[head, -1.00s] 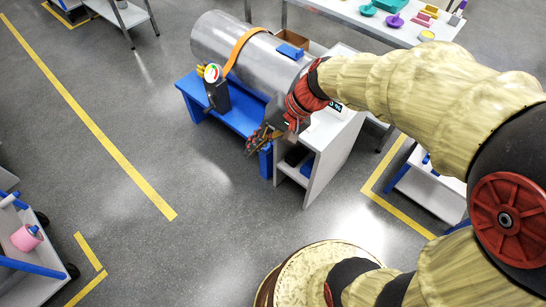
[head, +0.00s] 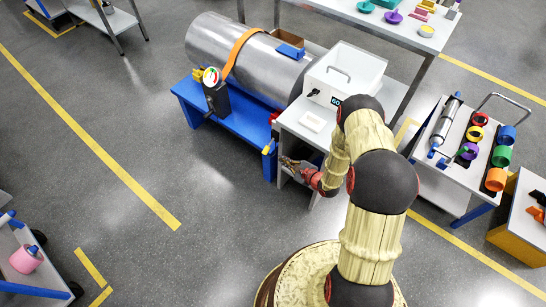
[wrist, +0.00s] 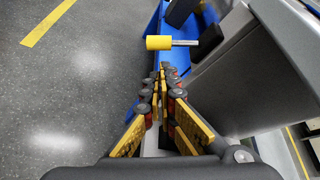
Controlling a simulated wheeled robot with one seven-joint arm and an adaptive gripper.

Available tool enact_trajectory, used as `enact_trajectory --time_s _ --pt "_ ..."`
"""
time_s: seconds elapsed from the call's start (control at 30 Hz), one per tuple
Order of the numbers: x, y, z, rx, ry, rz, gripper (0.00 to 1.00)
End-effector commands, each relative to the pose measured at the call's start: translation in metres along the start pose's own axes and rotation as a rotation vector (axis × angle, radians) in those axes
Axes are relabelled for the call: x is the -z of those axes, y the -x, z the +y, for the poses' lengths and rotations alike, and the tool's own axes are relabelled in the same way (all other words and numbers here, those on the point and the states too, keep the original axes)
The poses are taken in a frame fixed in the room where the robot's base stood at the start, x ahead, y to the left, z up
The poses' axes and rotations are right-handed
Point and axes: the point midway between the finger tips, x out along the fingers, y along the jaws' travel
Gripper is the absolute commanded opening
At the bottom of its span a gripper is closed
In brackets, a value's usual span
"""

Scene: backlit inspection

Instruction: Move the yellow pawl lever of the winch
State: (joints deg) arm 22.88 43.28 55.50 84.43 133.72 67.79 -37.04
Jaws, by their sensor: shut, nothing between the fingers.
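In the wrist view a yellow cylindrical grip (wrist: 160,43) sits on a short grey rod, which points right. It looks like the pawl lever. My gripper (wrist: 163,78) is shut and empty, its fingertips just short of the yellow grip; I cannot tell if they touch. In the head view my gripper (head: 284,160) is low, in front of the white cabinet and just right of a blue post with a small yellow part (head: 267,149), probably the same lever. The winch body cannot be made out clearly.
A large metal cylinder (head: 215,48) with an orange strap (head: 238,50) rests on a blue stand (head: 190,92). The white cabinet (head: 295,118) stands close beside my gripper. A cart with coloured rings (head: 470,150) is at right. Open floor lies in front and left.

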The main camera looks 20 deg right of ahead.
Motion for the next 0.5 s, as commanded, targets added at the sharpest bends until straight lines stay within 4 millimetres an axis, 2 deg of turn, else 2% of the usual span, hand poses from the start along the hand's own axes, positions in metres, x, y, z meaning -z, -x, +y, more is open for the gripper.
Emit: enact_trajectory --time_s 0.03,0.13,0.27,0.5 --pt "0.016 0.002 0.007 0.017 -0.021 0.027 0.0" --pt "0.034 0.004 0.013 0.041 -0.041 0.059 0.0" --pt "0.041 -0.004 0.016 0.048 -0.047 0.069 0.0" --pt "0.044 -0.045 0.015 0.046 -0.045 0.066 0.0"
